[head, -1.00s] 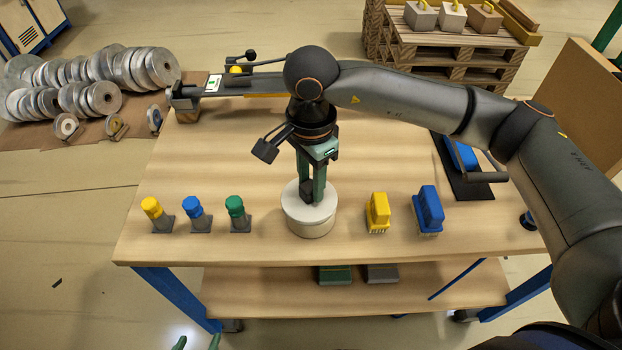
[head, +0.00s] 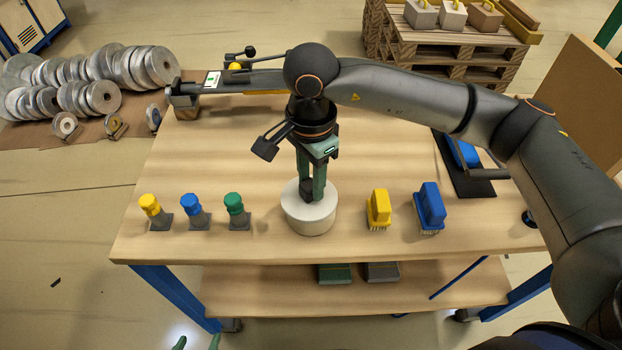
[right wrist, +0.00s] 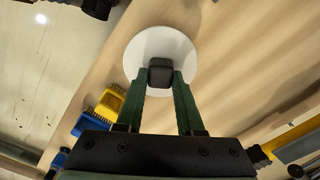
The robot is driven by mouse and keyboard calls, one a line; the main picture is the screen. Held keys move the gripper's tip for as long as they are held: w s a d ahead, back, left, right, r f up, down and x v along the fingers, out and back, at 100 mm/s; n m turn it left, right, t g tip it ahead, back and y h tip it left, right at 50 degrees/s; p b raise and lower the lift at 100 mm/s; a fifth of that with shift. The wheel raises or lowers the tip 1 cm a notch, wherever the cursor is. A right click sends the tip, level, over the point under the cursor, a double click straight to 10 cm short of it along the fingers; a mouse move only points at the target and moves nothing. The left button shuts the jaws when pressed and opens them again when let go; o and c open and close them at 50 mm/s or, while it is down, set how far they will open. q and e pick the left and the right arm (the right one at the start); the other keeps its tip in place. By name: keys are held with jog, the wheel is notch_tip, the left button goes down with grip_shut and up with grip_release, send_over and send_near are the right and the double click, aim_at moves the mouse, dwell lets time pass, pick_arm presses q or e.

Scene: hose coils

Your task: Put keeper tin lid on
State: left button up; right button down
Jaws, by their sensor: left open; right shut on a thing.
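The keeper tin (head: 308,225) is a pale round tin standing near the front middle of the bench. Its white lid (head: 325,203) has a dark square knob (right wrist: 160,73), and it lies over the tin's top, looking level. I cannot tell whether it is fully seated. My right gripper (head: 312,190) points down and is shut on the knob; its green fingers flank the knob in the right wrist view. The lid hides the tin's inside. My left gripper (head: 197,343) shows only its green fingertips at the bottom edge, apart and empty, away from the tin.
Yellow (head: 150,206), blue (head: 192,206) and green (head: 234,206) capped pieces stand left of the tin. Yellow (head: 379,207) and blue (head: 430,206) brushes stand right. My right arm spans above the bench's (head: 230,150) back half. The bench between is clear.

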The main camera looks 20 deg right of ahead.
jog(key=shift+r, duration=0.25)
dwell(0.4)
jog(key=shift+n+b, duration=0.3)
jog(key=shift+w+d+n+b, duration=0.1)
jog(key=shift+n+b, duration=0.6)
jog(key=shift+n, duration=0.25)
jog(key=shift+w+d+n+b, duration=0.1)
jog(key=shift+n+b, duration=0.55)
jog(key=shift+n, duration=0.3)
jog(key=shift+a+b, duration=0.1)
jog(key=shift+b, duration=0.25)
jog(key=shift+f, duration=0.2)
jog(key=shift+f+b, duration=0.35)
jog(key=shift+b, duration=0.15)
jog(key=shift+f+b, duration=0.35)
